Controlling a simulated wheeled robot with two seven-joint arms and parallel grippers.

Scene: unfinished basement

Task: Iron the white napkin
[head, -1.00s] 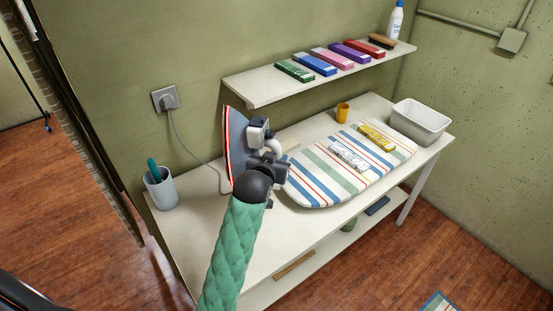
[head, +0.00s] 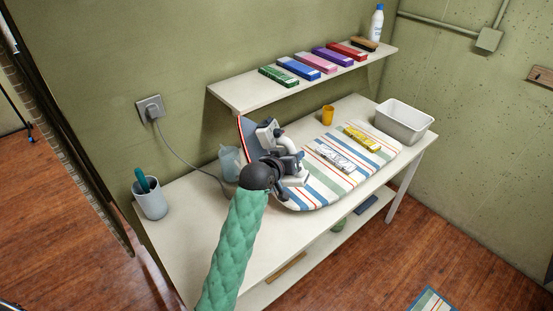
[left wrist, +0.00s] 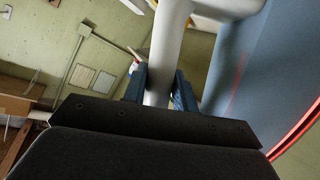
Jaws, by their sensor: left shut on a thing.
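The white napkin (head: 334,157) lies folded on the striped ironing board (head: 318,182). The iron (head: 247,135) is held with its blue-grey, red-edged plate standing steeply, left of the board's rounded end. My left gripper (head: 284,158) is shut on the iron's white handle. In the left wrist view the handle (left wrist: 166,40) passes between the fingers (left wrist: 157,92), with the plate (left wrist: 250,70) at the right. My arm and gripper hide part of the iron and the near-left board end. My right gripper is not in view.
A yellow folded cloth (head: 361,138) lies behind the napkin. On the table are an orange cup (head: 327,115), a white bin (head: 405,123), a bluish cup (head: 229,163) and a grey cup (head: 151,200). A cord runs to the wall socket (head: 150,108). A loaded shelf (head: 240,94) overhangs the back.

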